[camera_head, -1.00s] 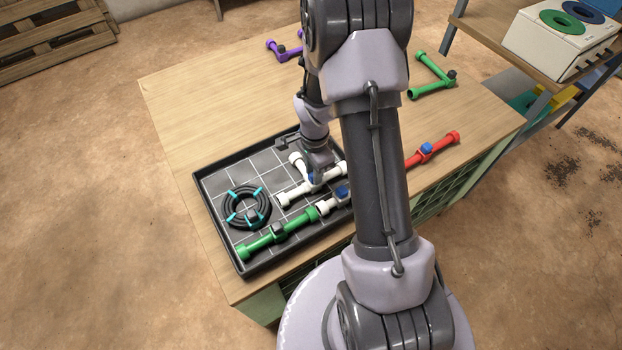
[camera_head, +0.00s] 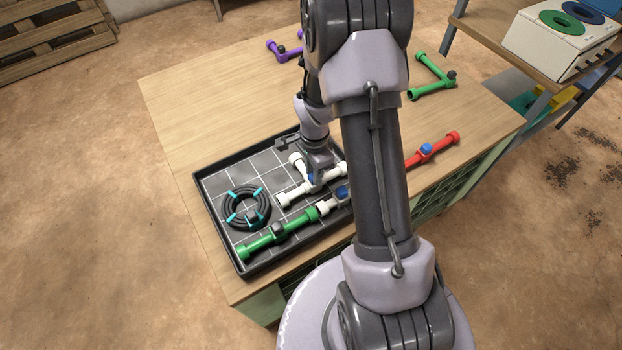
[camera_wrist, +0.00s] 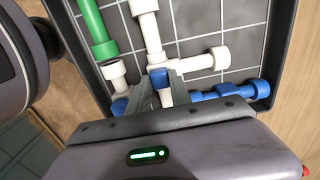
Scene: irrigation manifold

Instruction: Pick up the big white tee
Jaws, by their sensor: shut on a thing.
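The big white tee (camera_head: 293,194) lies in the dark tray, with a long run and a side branch. It also shows in the wrist view (camera_wrist: 201,63), where its branch points right. My gripper (camera_head: 314,180) is down at the tee's junction. In the wrist view my gripper (camera_wrist: 161,84) has its jaws closed around the tee's middle, with a blue part between the fingers. The tee still appears to be at tray level. The gripper hides part of the junction.
The tray (camera_head: 217,228) also holds a black hose coil (camera_head: 232,208), a green pipe (camera_head: 262,248), and a smaller white fitting (camera_head: 325,208) close by. A blue pipe (camera_wrist: 232,90) lies near the tray wall. Red (camera_head: 441,143), green (camera_head: 433,69) and purple (camera_head: 273,48) pipes lie on the table.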

